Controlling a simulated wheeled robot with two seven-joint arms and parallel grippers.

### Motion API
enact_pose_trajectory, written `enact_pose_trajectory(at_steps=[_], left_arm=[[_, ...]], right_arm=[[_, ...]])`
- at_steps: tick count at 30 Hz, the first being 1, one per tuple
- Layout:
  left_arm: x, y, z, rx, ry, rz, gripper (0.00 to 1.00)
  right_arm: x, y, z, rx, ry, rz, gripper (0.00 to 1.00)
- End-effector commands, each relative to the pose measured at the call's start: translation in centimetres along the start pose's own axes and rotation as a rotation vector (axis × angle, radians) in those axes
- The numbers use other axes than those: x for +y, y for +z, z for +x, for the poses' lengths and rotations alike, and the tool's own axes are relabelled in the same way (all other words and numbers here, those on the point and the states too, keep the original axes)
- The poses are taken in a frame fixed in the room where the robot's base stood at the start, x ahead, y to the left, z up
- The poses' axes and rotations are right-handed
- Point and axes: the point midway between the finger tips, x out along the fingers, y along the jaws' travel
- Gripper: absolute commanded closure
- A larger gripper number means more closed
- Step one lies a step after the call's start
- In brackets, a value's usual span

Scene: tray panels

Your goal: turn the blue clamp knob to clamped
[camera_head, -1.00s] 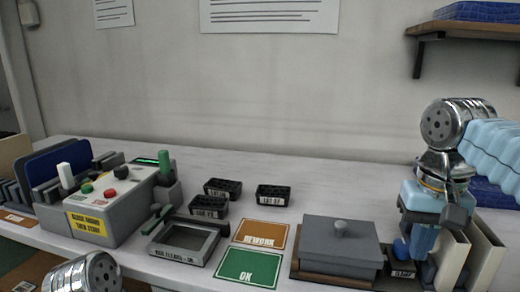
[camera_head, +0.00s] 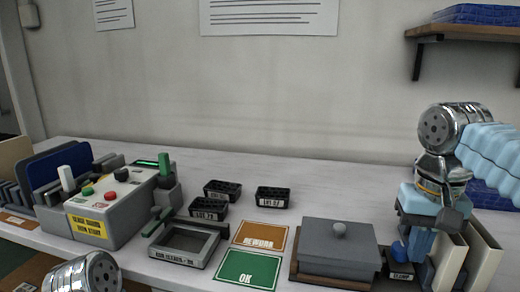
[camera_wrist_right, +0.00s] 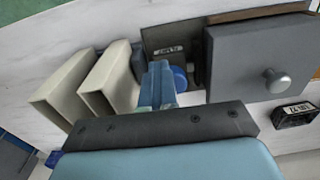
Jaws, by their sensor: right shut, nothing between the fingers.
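The blue clamp knob (camera_head: 398,251) sits at the right of the bench on a dark base with a CLAMP label (camera_head: 401,276). In the wrist view the knob (camera_wrist_right: 180,78) shows just right of my fingertips, partly hidden by them. My right gripper (camera_head: 418,248) points down and is shut, with nothing between its fingers. Its fingertips (camera_wrist_right: 160,80) are close beside the knob; I cannot tell whether they touch it. My left gripper is not in view; only a silver part of that arm shows at the lower left.
A grey lidded box (camera_head: 338,247) stands left of the clamp. Cream upright panels (camera_head: 484,255) stand close to its right. Small black bins (camera_head: 272,196), a green OK mat (camera_head: 248,268) and a control box (camera_head: 110,205) lie further left. The bench behind the lidded box is clear.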

Motion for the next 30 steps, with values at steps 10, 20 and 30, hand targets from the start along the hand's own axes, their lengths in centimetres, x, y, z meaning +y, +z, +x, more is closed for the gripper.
enact_pose_trajectory(at_steps=[10, 20, 30], left_arm=[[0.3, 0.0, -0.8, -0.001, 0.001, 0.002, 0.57], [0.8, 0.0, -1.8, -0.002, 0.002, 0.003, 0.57], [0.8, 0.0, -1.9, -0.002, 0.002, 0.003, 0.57]], right_arm=[[-1.4, 0.6, 1.2, -0.040, 0.007, -0.021, 1.00], [-2.1, 0.3, 0.9, -0.028, 0.006, -0.017, 1.00], [-2.5, 0.0, 0.6, -0.016, 0.004, -0.013, 1.00]])
